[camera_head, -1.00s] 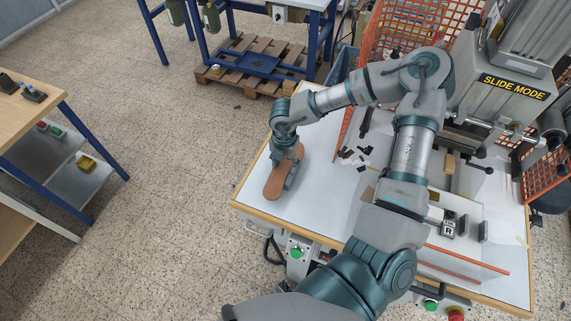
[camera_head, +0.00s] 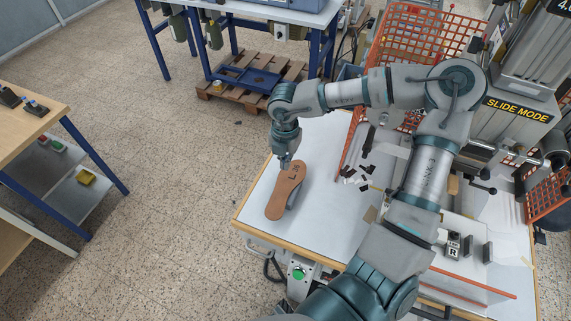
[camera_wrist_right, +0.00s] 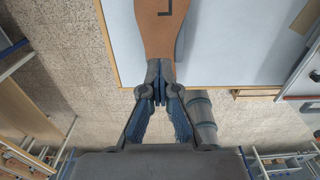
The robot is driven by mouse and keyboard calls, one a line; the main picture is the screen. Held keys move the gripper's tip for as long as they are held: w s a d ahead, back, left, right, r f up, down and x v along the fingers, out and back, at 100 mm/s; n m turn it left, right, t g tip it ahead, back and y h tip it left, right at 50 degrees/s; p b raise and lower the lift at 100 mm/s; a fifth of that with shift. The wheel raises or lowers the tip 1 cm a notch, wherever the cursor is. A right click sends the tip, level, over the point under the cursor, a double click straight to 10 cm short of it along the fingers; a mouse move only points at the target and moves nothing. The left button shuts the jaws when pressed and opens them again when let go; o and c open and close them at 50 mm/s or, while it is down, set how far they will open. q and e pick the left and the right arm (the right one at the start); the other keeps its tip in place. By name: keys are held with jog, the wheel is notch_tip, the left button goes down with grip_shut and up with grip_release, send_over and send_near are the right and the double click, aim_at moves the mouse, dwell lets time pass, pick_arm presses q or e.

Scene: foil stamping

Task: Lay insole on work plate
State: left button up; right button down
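The tan insole (camera_head: 281,201), marked with an L near its far end, lies face up near the left edge of the white-topped table. A grey form (camera_head: 298,196) shows along its right side; the insole partly hides it, so I cannot tell if it is the work plate. My right gripper (camera_head: 286,165) hangs over the insole's far end. In the right wrist view its fingertips (camera_wrist_right: 160,85) are together and overlap the narrow part of the insole (camera_wrist_right: 162,35). My left gripper is out of view.
The white tabletop (camera_head: 325,215) has clear room right of the insole. Small black and white pieces (camera_head: 360,177) lie farther right. A block marked R (camera_head: 453,245) sits near the press marked SLIDE MODE (camera_head: 515,110). Orange mesh guards (camera_head: 430,30) stand behind.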

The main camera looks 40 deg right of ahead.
jog(key=shift+c, duration=2.4)
grip_release()
jog(key=shift+d, duration=0.2)
jog(key=shift+o, duration=0.5)
jog(key=shift+a, duration=0.1)
